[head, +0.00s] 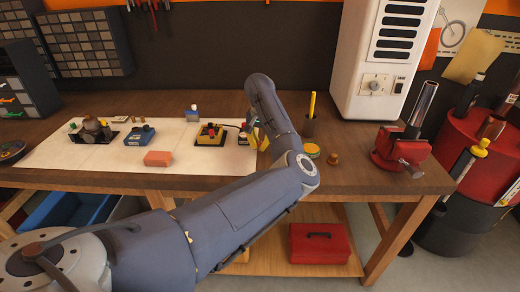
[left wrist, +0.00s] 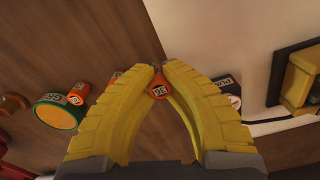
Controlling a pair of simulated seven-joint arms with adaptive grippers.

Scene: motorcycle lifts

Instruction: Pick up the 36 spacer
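The 36 spacer (left wrist: 158,91) is a small orange-red piece with a dark label reading 36. In the left wrist view it sits between the yellow fingers of my left gripper (left wrist: 158,80), near their tips. The fingers are close together and appear to touch it on both sides. In the head view my left gripper (head: 256,136) is low over the bench at the white mat's right edge, partly hidden by my arm. The spacer cannot be made out there. My right gripper is not in view.
In the left wrist view another orange labelled piece (left wrist: 75,97) and a green-rimmed yellow tin (left wrist: 57,112) lie left of the fingers. In the head view a pencil cup (head: 309,127), a brown piece (head: 333,158) and a red vise (head: 398,150) stand to the right on the wooden bench (head: 350,180).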

